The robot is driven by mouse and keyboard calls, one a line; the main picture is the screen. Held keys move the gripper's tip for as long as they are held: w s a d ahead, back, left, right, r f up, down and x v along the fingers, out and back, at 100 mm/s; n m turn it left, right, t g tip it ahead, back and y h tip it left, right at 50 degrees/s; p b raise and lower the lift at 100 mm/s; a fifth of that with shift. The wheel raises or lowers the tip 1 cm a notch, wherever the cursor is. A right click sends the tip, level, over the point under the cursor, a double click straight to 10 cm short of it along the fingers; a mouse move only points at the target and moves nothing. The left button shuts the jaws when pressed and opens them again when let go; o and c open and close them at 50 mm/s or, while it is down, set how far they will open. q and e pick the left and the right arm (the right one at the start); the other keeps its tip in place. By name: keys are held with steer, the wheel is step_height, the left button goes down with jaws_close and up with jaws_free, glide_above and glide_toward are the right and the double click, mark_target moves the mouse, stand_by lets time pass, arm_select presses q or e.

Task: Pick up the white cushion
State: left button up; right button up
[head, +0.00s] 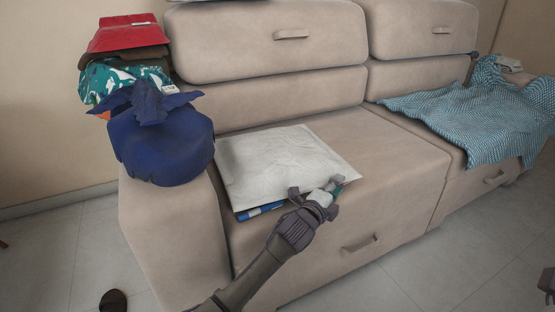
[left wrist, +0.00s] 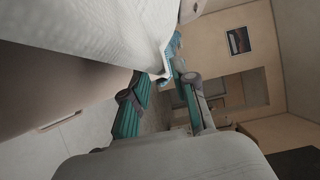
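The white cushion (head: 280,160) lies flat on the left seat of the beige sofa, its front edge by the seat's front. My left gripper (head: 318,192) is at the cushion's front right edge. In the left wrist view the teal fingers (left wrist: 163,98) are spread apart. The cushion (left wrist: 120,30) fills the upper left there, and its corner comes down between or just beyond the fingertips. I cannot tell if they touch it. A blue item (head: 262,209) sticks out from under the cushion's front edge. My right gripper does not show clearly.
A dark blue cloth bundle (head: 160,140) sits on the left armrest, with green patterned (head: 120,82) and red (head: 125,35) items behind it. A blue knitted blanket (head: 490,110) drapes over the right seat. Drawer handles (head: 360,243) stick out from the sofa front. The floor in front is mostly clear.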

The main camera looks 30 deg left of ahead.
arm_select(q)
jaws_close()
steer(key=shift+r, duration=0.1)
